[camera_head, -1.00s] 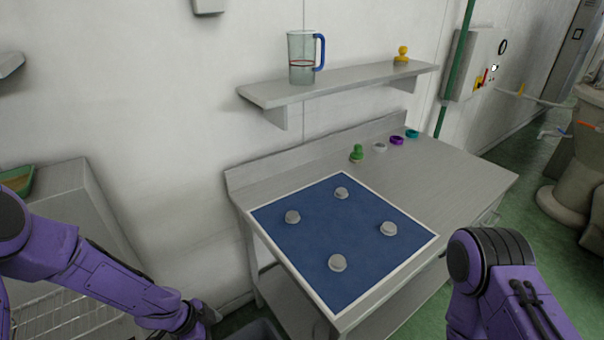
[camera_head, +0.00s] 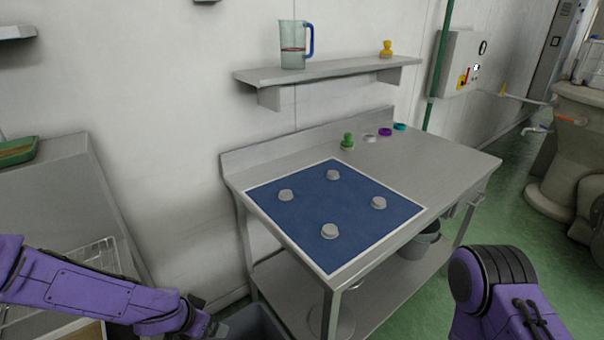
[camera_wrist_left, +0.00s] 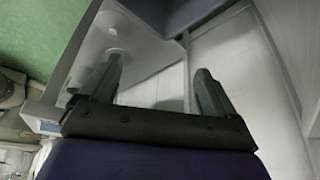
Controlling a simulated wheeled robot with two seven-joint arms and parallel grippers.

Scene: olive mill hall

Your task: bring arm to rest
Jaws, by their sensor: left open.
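My left arm comes in at the lower left of the head view, with its gripper (camera_head: 212,330) low by the gap left of the metal table (camera_head: 455,158). In the left wrist view the two fingers of my left gripper (camera_wrist_left: 160,88) stand wide apart with nothing between them. A pale surface lies beyond the fingers. My right arm shows at the lower right of the head view, but its gripper is outside the frame.
A blue mat (camera_head: 305,215) with several grey discs lies on the table. A green stamp-like object (camera_head: 347,142) and small rings stand behind it. A jug (camera_head: 293,45) and a yellow object (camera_head: 386,49) sit on the wall shelf (camera_head: 330,73). A grey bin (camera_head: 262,322) stands below.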

